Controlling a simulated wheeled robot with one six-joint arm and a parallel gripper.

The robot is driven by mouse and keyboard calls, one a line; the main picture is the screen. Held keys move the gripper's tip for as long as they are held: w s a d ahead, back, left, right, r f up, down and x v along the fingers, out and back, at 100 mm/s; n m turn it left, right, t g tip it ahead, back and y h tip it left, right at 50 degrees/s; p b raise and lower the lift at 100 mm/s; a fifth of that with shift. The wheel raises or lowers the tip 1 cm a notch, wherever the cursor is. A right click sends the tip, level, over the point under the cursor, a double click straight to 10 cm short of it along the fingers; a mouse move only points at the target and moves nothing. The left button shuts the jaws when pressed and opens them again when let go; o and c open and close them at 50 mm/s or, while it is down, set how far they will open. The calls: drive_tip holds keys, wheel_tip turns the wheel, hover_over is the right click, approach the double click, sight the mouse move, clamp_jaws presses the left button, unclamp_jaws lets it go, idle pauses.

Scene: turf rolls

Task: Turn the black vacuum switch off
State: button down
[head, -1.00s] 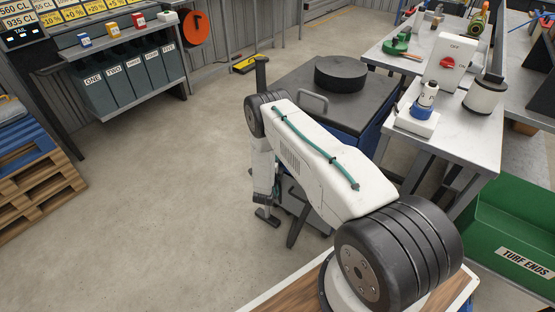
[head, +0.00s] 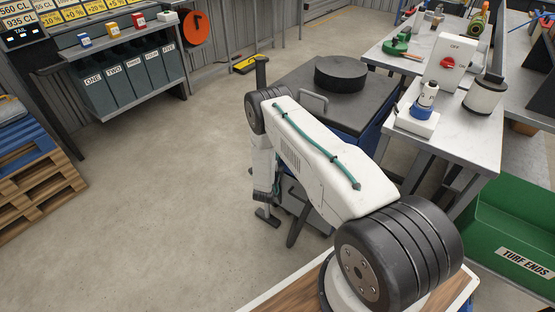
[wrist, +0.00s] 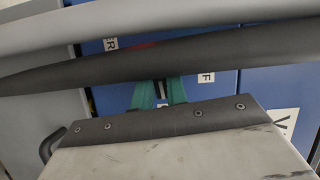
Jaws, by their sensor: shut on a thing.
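A blue panel (wrist: 215,60) fills the back of the wrist view. My gripper (wrist: 160,92) reaches toward it, its two teal fingers close together. Between them is a narrow dark piece with a pale stripe, which I take to be the black vacuum switch (wrist: 160,87); the gripper is shut on it. Its exact position is hard to read, as a dark bar crosses above and my worn white gripper body covers the area below. In the head view my arm bends down beside the blue cart, and the switch and fingertips are not clearly visible.
A grey bar (wrist: 150,24) and a dark bar (wrist: 190,58) cross the wrist view close to my fingers. A partly hidden label ending in F (wrist: 206,77) is right of the fingers. The dark cart top (head: 300,83) carries a black disc (head: 341,73). Open floor (head: 170,190) lies left.

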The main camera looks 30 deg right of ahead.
drive_tip(key=shift+w+a+r+n+g, duration=0.1)
drive_tip(key=shift+n+g, duration=1.05)
drive_tip(key=shift+n, duration=0.9)
drive_tip(key=shift+w+r+n+g, duration=0.1)
drive_tip(key=shift+n+g, duration=1.1)
drive_tip(key=shift+n, duration=0.8)
drive_tip(key=shift+w+a+r+n+g, duration=0.1)
drive_tip(key=shift+n+g, duration=1.05)
drive_tip(key=shift+n, duration=0.9)
drive_tip(key=c, duration=1.4)
unclamp_jaws()
